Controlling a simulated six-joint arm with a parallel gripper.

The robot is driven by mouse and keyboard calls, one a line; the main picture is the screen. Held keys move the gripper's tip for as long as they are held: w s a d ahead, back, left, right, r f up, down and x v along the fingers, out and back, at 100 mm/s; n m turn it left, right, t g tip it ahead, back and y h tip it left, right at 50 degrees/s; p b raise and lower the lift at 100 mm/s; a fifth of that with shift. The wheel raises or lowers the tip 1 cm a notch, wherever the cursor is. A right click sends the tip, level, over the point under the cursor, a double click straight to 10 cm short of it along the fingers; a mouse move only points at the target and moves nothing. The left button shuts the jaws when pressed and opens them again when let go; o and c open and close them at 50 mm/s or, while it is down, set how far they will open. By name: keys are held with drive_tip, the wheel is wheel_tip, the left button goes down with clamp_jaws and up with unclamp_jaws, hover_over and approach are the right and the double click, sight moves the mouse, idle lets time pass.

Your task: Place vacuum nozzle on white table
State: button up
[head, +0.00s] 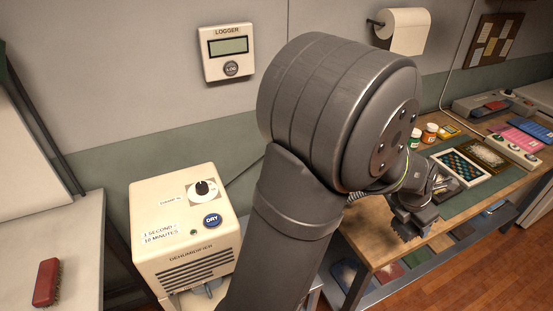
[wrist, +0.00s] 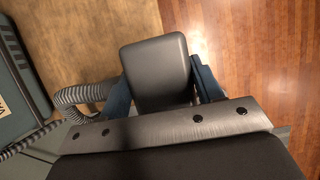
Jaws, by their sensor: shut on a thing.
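My gripper (head: 415,215) is low over the front edge of the wooden workbench (head: 375,222) in the head view, partly hidden behind my arm. In the wrist view my gripper (wrist: 163,90) has its blue fingers shut on the vacuum nozzle (wrist: 157,66), a dark grey rounded block. A ribbed grey hose (wrist: 85,94) runs off to its left. The nozzle is hard to make out in the head view. The white table (head: 80,215) is at the far left of the head view, well away from my gripper.
A red brush (head: 46,282) lies on the white table. A cream dehumidifier (head: 188,228) stands between that table and my arm. The bench holds jars (head: 430,133), a patterned board (head: 460,168) and a box with knobs (head: 514,150). A logger (head: 228,53) hangs on the wall.

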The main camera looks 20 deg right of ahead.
wheel_tip(320, 180, up, 10)
drive_tip(key=shift+r, duration=0.25)
drive_tip(key=w+a+n+t, duration=0.1)
drive_tip(key=w+a+n, duration=0.35)
drive_tip(key=w, duration=0.85)
drive_tip(key=w+a+n+t, duration=0.15)
drive_tip(key=w+a, duration=0.55)
drive_tip(key=w, duration=0.7)
drive_tip(key=w+a+n+t+y, duration=0.1)
drive_tip(key=w+a+n, duration=0.2)
drive_tip(key=w+a, duration=0.6)
drive_tip(key=w+a+n+y, duration=0.15)
drive_tip(key=w+a, duration=0.35)
drive_tip(key=a, duration=0.8)
drive_tip(key=w+a+n+t, duration=0.1)
drive_tip(key=w+a+n, duration=0.2)
drive_tip(key=w+a, duration=0.6)
drive_tip(key=n+y, duration=0.4)
drive_tip(key=n, duration=0.5)
hover_over(18, 250)
drive_tip(key=s, duration=0.2)
drive_tip(key=f, duration=0.8)
drive_tip(key=d+f, duration=0.1)
drive_tip(key=f, duration=0.3)
drive_tip(key=shift+w+f, duration=0.1)
drive_tip(key=shift+f, duration=0.05)
drive_tip(key=shift+a+f, duration=0.1)
drive_tip(key=shift+f, duration=1.9)
